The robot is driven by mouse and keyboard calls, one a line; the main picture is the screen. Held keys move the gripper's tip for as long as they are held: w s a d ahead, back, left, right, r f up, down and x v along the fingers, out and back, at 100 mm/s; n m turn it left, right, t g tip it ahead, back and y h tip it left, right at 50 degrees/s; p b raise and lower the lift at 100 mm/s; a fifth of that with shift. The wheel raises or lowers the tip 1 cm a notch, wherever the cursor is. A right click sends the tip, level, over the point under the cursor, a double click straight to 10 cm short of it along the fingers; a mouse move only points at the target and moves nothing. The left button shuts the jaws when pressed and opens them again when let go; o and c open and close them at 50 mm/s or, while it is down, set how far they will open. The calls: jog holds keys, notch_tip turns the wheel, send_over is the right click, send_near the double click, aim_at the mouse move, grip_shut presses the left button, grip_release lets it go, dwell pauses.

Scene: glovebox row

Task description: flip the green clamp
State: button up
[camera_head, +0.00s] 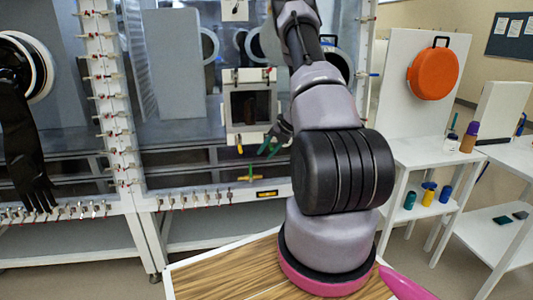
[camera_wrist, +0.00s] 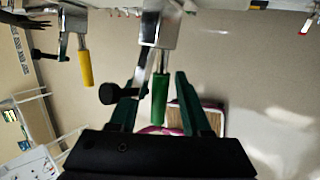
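The green clamp has a bright green handle (camera_wrist: 160,98) hanging down below its metal body (camera_wrist: 161,28) in the wrist view. A black-tipped spindle (camera_wrist: 108,93) sticks out to its left. My gripper (camera_wrist: 156,84) is open, with its dark green fingers on either side of the handle and gaps showing. I cannot tell how deep the handle sits between them. In the head view my gripper (camera_head: 268,147) is at the lower right of the square framed port (camera_head: 235,128). The green handle cannot be told apart from my fingers there.
A second clamp with a yellow handle (camera_wrist: 85,68) is left of the green one; its yellow handle also shows in the head view (camera_head: 239,146). A row of small valves (camera_head: 190,200) lines the ledge below. White shelves with bottles (camera_head: 444,194) stand at right.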

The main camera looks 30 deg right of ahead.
jog(key=v, duration=1)
jog(key=shift+d+r, duration=0.2)
jog(key=shift+r, duration=0.15)
dwell(0.6)
